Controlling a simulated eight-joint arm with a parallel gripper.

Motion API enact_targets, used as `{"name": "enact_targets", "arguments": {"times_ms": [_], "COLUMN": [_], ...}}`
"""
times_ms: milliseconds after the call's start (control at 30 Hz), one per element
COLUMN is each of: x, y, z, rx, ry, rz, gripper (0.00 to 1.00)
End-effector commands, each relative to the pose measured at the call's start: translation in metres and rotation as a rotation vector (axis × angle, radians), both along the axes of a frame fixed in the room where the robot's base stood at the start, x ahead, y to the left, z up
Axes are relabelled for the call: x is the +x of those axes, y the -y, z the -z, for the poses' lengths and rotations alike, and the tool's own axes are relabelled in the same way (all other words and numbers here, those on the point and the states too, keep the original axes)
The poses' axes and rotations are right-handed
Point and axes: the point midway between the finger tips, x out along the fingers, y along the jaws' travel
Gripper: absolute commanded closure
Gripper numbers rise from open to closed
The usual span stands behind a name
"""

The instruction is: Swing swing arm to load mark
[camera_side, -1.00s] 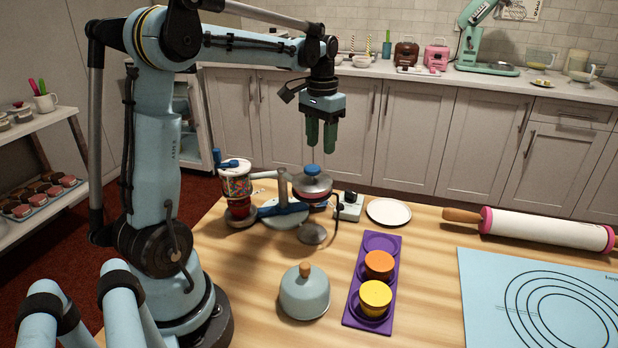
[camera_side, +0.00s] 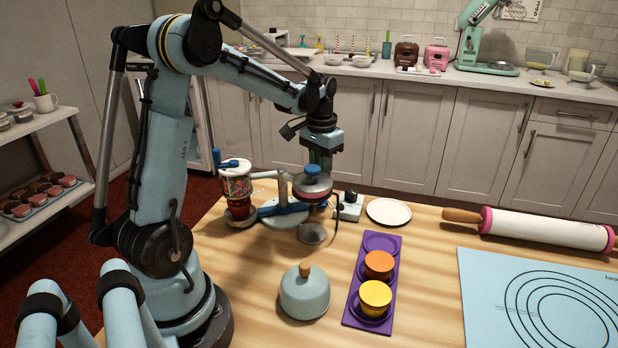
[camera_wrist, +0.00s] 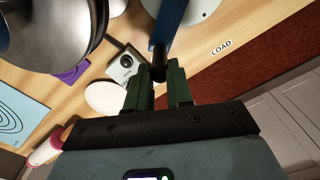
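The swing arm shows in the wrist view as a blue bar (camera_wrist: 172,22) with a dark end. In the side view, a blue bar (camera_side: 283,209) lies low over a pale round base (camera_side: 287,220), partly hidden by the covered pan. My gripper (camera_side: 320,162) points down behind the pan, its tips hidden there. In the wrist view, my gripper's green fingers (camera_wrist: 158,88) stand apart with the bar's dark end in line with the gap. I cannot tell whether they touch it. The load mark, a white "LOAD" label (camera_wrist: 222,47), is on the wood to the bar's right.
The covered pan (camera_side: 313,186) with a blue knob stands close to my gripper. A small control box (camera_side: 349,207) with a cable and a white plate (camera_side: 388,211) are to its right. A jar of coloured sweets (camera_side: 237,186) stands to the left. Clear wood lies around the label.

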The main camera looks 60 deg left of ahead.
Motion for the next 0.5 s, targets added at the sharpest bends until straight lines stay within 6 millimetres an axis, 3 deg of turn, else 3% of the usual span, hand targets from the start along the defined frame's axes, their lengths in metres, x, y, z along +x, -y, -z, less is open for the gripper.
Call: {"name": "enact_targets", "arguments": {"times_ms": [500], "x": [0.0005], "y": [-0.0089], "z": [-0.0008], "rx": [0.0], "ry": [0.0], "rz": [-0.003], "gripper": [0.99]}}
